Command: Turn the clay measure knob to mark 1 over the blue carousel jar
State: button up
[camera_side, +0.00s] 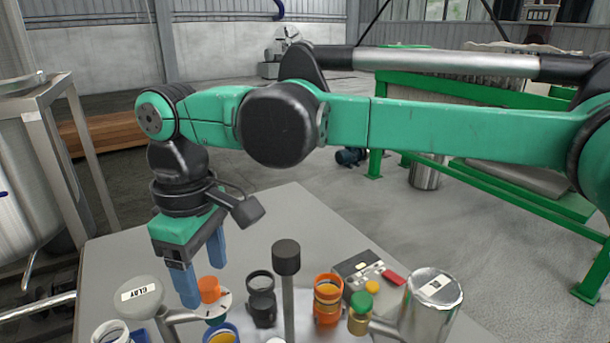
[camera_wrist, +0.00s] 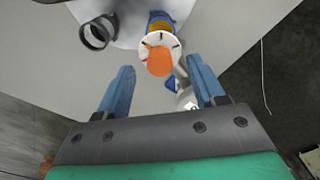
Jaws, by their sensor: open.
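The canister labelled CLAY (camera_side: 142,296) stands at the left in the side view. Its orange measure knob (camera_side: 209,290) sits on a white dial with dark marks (camera_side: 224,303), too small to read. The blue carousel jar (camera_side: 229,329) is below the dial, with orange-yellow contents. My gripper (camera_side: 203,285) is open and points down at the knob, one blue finger on either side in the picture. In the wrist view the knob (camera_wrist: 160,62) lies centrally between the open fingertips (camera_wrist: 160,66), with no visible contact. The dial (camera_wrist: 147,50) and blue jar (camera_wrist: 161,24) lie beyond.
A black jar (camera_side: 261,305), an orange jar (camera_side: 327,303) and a white jar (camera_side: 110,332) stand nearby. A black-capped post (camera_side: 287,262) rises right of the gripper.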

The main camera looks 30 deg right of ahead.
aim_at(209, 282)
jog(key=shift+r, duration=2.2)
jog(key=shift+d, duration=0.1)
jog(key=w+d+m+t+y, duration=0.1)
jog(key=d+m+t, duration=0.15)
jog(key=d, duration=0.65)
jog(key=s+d+f+m+t, duration=0.2)
jog(key=s+d+f+m, duration=0.1)
jog(key=d, duration=0.5)
jog(key=s+d+f+m+t+h, duration=0.1)
jog(key=s+d+f+m+t, duration=0.1)
jog(key=d, duration=0.7)
notch_tip(209, 282, down, 3)
jog(key=s+m, duration=0.1)
jog(key=s, duration=0.1)
jog(key=shift+s+r+t, duration=0.15)
jog(key=shift+s+t, duration=0.15)
jog(key=shift+t, duration=0.05)
jog(key=shift+d+r+m, duration=0.1)
jog(key=shift+m, duration=0.15)
